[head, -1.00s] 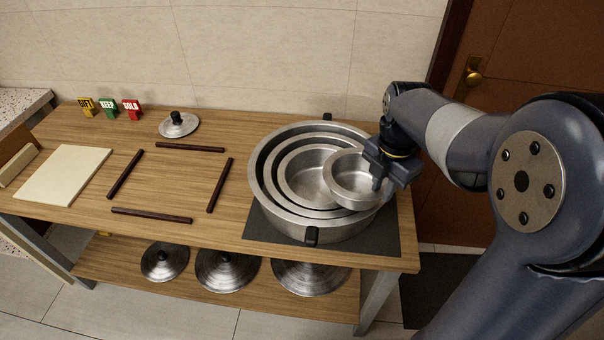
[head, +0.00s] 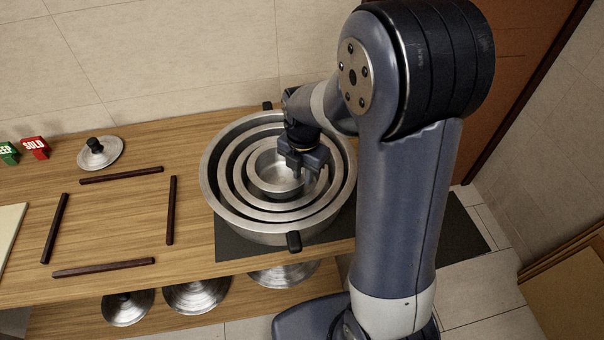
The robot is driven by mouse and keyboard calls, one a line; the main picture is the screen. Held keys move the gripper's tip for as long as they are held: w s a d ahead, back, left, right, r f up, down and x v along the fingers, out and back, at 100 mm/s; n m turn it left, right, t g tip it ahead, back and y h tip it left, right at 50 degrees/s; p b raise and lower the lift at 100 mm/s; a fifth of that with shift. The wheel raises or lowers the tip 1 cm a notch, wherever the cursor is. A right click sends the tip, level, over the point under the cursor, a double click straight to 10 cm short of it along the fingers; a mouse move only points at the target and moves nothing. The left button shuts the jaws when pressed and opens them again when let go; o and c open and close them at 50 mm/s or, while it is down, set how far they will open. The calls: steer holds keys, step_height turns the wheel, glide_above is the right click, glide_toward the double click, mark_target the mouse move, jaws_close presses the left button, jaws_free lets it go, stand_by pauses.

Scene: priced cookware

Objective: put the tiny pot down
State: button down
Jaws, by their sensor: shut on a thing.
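The tiny pot (head: 270,181) is a small, round, silver metal pot. It is upright at the middle of the nested larger metal pots (head: 215,200), ringed by their rims. I cannot tell if its base rests on the pot beneath or hangs just above it. My gripper (head: 302,169) points down at the tiny pot's right side and is shut on its rim. The gripper hides part of that rim.
The nest stands on a dark mat (head: 232,246) on the wooden table. Dark sticks (head: 171,210) outline a square on the left. A lid (head: 100,153) and a red SOLD block (head: 35,148) lie behind. More lids (head: 197,293) sit on the lower shelf.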

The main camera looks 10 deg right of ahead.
steer(key=shift+f, duration=0.5)
steer(key=shift+f, duration=0.15)
steer(key=shift+f+b, duration=0.4)
steer(key=shift+f, duration=0.1)
steer(key=c, duration=1.6)
jaws_free()
steer(key=shift+o, duration=0.2)
step_height(320, 180, up, 13)
steer(key=shift+p, duration=0.4)
